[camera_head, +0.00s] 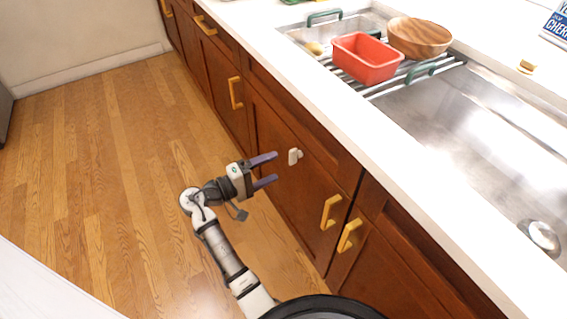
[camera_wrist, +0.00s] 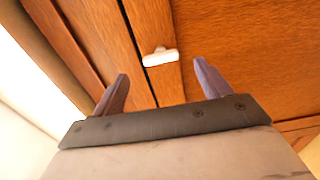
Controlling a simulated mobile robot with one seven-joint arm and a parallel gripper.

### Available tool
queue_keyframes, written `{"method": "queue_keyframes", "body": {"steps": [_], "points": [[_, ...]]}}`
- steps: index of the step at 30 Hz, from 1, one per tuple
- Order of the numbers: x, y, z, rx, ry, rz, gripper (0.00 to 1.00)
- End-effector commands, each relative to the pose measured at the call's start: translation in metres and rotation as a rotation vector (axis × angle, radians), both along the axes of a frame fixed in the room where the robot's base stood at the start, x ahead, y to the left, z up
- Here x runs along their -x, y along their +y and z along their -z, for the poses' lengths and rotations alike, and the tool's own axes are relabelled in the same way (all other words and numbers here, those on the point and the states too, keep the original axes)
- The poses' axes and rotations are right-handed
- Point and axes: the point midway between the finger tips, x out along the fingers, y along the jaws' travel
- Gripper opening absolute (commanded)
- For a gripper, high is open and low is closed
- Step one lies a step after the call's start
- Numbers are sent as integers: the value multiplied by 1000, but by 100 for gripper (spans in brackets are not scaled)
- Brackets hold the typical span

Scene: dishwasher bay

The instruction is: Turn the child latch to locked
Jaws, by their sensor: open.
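The child latch (camera_head: 294,156) is a small white piece on the brown cabinet front below the counter. In the wrist view the latch (camera_wrist: 160,57) shows as a short white bar on a small base, lying nearly level with a slight tilt. My gripper (camera_head: 270,168) is open and empty, its two purple fingers pointing at the cabinet a little left of the latch. In the wrist view my gripper (camera_wrist: 165,82) has a finger on either side, and the latch appears beyond the gap between the tips. The fingers do not appear to touch it.
Yellow handles (camera_head: 330,211) stick out from the cabinet doors nearby. The white counter (camera_head: 335,104) overhangs above, with a red tub (camera_head: 367,59), a wooden bowl (camera_head: 419,37) and a steel sink (camera_head: 470,125). The wooden floor (camera_head: 110,150) at left is clear.

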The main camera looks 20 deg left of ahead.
Motion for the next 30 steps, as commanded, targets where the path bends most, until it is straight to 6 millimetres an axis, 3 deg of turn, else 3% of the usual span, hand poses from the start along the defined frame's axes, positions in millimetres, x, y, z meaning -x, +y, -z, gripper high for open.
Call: {"method": "queue_keyframes", "body": {"steps": [6, 12, 30], "points": [[37, 30, 1, 0, -1, -3, 76], [54, 43, 0, 0, 0, 0, 76], [58, 45, 0, -1, -1, 0, 76]]}}
